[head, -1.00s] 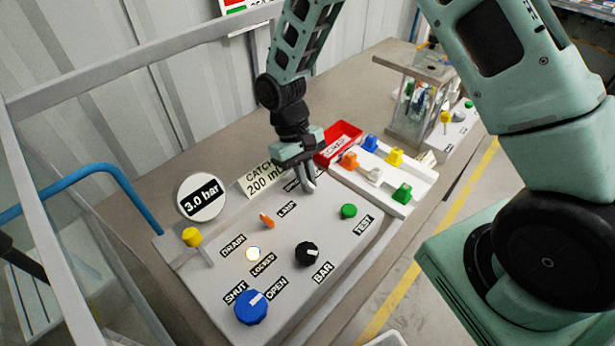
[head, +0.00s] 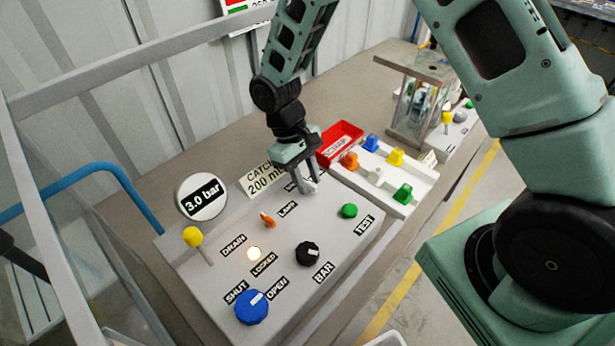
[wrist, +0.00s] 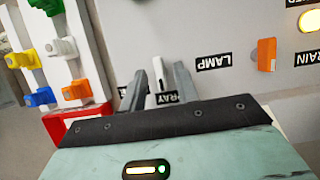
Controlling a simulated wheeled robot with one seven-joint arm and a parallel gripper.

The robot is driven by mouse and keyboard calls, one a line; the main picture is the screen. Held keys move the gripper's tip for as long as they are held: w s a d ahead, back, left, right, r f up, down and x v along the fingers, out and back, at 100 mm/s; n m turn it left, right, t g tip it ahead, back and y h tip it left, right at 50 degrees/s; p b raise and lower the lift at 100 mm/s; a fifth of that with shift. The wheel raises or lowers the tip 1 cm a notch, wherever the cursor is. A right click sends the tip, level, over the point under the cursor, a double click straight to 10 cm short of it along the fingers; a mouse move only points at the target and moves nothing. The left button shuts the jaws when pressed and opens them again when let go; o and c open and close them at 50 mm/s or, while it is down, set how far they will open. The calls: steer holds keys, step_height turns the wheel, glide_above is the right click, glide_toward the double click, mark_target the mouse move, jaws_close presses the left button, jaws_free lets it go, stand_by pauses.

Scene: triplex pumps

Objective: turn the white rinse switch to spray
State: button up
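The white rinse switch (wrist: 157,77) shows in the wrist view between my two fingers, with a gap to the right finger.
An orange lamp switch (head: 267,219), a green test button (head: 349,211), a black bar knob (head: 307,253), a blue knob (head: 251,307) and a yellow lever (head: 193,237) share the panel. A red scrap bin (head: 341,135) and a white tray of coloured pieces (head: 424,180) stand close by.

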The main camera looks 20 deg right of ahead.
steer(key=b+v, duration=0.2)
steer(key=v, duration=0.4)
steer(key=shift+w+r, duration=0.1)
steer(key=shift+r, duration=0.05)
steer(key=shift+w+a+r, duration=0.1)
steer(key=shift+w+r, duration=0.05)
steer(key=shift+r, duration=0.35)
steer(key=s+a+r+n+t+y, duration=0.1)
steer(key=s+r, duration=0.3)
steer(key=s, duration=0.7)
steer(key=s+a+r+n+t+y, duration=0.1)
steer(key=s+a+r+n+t, duration=0.1)
steer(key=s, duration=0.9)
step_height(320, 180, up, 3)
steer(key=shift+s+a+r+t+b, duration=0.15)
steer(key=shift+s+a+t+b, duration=0.25)
steer(key=shift+a, duration=0.6)
